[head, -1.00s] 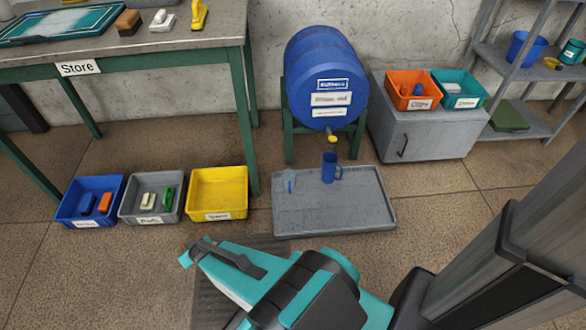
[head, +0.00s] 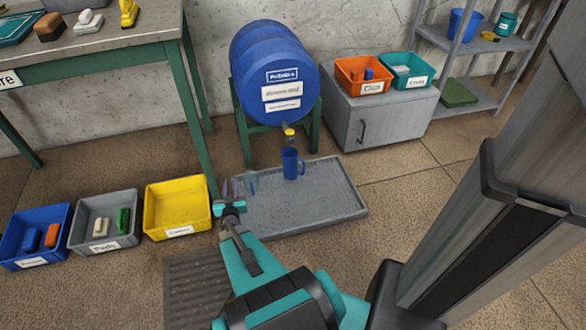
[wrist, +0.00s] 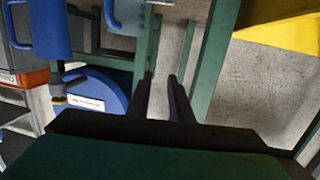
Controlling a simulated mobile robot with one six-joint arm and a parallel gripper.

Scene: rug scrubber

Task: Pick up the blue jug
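The blue jug (head: 291,163) stands upright on the grey tray (head: 330,209), below the yellow tap (head: 289,133) of the blue drum. In the wrist view the jug (wrist: 38,30) is at the top left, partly cut off, with its handle on the left. My gripper (head: 231,188) is open and empty by the tray's left edge, left of the jug and apart from it. In the wrist view its two dark fingers (wrist: 161,98) have a gap between them.
A pale, see-through vessel (head: 251,183) with blue on it stands on the tray between my gripper and the jug. The blue drum (head: 272,75) rests on a green stand (head: 315,126). A yellow bin (head: 177,208) is left of my gripper. The tray's right part is clear.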

